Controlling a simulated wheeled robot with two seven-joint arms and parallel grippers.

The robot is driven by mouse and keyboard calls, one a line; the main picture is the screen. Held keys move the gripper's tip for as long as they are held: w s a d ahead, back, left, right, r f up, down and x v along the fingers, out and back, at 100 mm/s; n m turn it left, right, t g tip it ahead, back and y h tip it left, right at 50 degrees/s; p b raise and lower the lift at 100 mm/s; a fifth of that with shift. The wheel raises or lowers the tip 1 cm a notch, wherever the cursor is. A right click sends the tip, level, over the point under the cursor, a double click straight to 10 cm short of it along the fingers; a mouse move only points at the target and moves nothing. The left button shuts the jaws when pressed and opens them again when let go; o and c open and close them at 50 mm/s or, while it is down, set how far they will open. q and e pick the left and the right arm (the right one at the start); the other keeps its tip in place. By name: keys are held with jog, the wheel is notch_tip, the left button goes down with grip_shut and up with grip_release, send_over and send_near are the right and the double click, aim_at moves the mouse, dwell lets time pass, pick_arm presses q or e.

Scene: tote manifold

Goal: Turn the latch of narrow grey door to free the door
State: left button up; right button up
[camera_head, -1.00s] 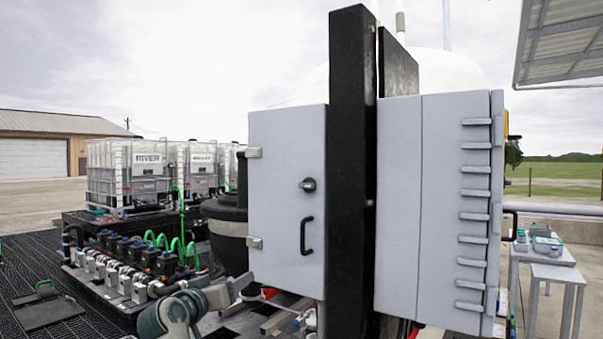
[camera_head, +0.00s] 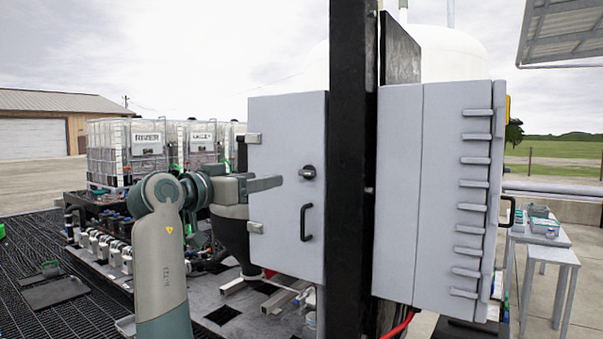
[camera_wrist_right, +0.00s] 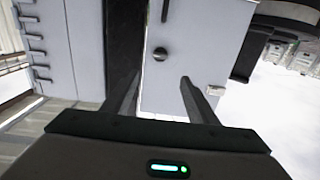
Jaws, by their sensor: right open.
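The narrow grey door (camera_head: 280,215) stands shut beside the black post. Its dark latch (camera_head: 308,172) is a small knob above a black pull handle (camera_head: 307,222). The upside-down right wrist view also shows the door (camera_wrist_right: 190,65), with the latch (camera_wrist_right: 161,54) below the handle. My right gripper (camera_head: 280,183) is raised in front of the door's hinge side, left of the latch. In the wrist view its fingers (camera_wrist_right: 157,92) are apart and empty, with the latch beyond their tips, not touched. My left gripper is not in view.
The black post (camera_head: 350,150) stands right at the door's latch side. A wider grey cabinet with louvres (camera_head: 445,190) is right of it. Two door hinges (camera_head: 254,138) are at the left edge. Totes (camera_head: 140,150) stand behind on the left; a small table (camera_head: 545,250) is far right.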

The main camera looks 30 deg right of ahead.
aim_at(304, 172)
jog(key=p+x, duration=0.8)
jog(key=x, duration=0.8)
jog(key=shift+d+r+p, duration=0.1)
jog(key=shift+r+p, duration=0.05)
jog(key=shift+p, duration=0.25)
jog(key=shift+w+d, duration=0.25)
jog(key=shift+d, duration=0.2)
jog(key=c, duration=1.1)
